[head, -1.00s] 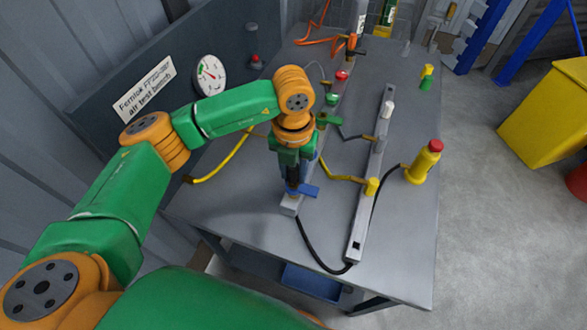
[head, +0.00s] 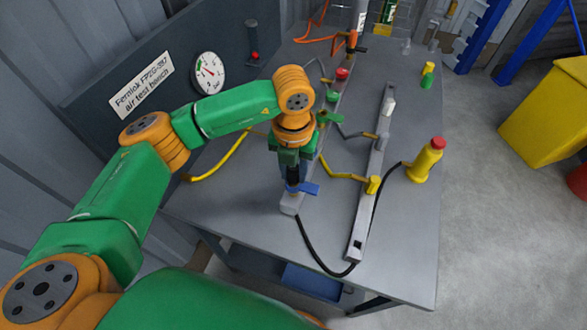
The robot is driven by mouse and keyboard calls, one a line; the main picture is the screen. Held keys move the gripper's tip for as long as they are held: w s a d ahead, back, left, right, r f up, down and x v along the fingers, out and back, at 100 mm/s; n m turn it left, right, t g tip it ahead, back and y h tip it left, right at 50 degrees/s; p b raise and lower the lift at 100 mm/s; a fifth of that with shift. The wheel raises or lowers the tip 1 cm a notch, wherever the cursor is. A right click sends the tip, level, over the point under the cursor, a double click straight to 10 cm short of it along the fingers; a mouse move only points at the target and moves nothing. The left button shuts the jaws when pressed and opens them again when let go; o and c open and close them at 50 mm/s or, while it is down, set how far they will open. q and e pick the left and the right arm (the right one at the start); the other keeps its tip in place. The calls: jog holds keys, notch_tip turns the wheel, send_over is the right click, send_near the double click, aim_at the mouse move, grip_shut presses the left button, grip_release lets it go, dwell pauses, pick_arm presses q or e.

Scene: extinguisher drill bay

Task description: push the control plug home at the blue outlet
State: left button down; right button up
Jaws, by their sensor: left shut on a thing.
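My left gripper (head: 292,167) points down over the near end of the left grey manifold bar on the bench. It is shut on a dark plug (head: 292,178), mostly hidden by the jaws. The blue outlet (head: 307,189), with its blue lever, is directly below the plug. The plug's lower end is at or just above the outlet; I cannot tell how deep it sits. A black hose (head: 318,261) leaves the bar's near end and loops over the bench front. My right gripper is not in view.
A second grey bar (head: 359,222) lies to the right with a yellow fitting (head: 373,185). A yellow bottle with a red top (head: 425,161) stands near the bench's right edge. A gauge (head: 208,73) is on the back panel. The bench front right is mostly clear.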

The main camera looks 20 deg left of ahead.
pick_arm(q)
jog(key=shift+f, duration=0.25)
jog(key=c, duration=0.5)
grip_release()
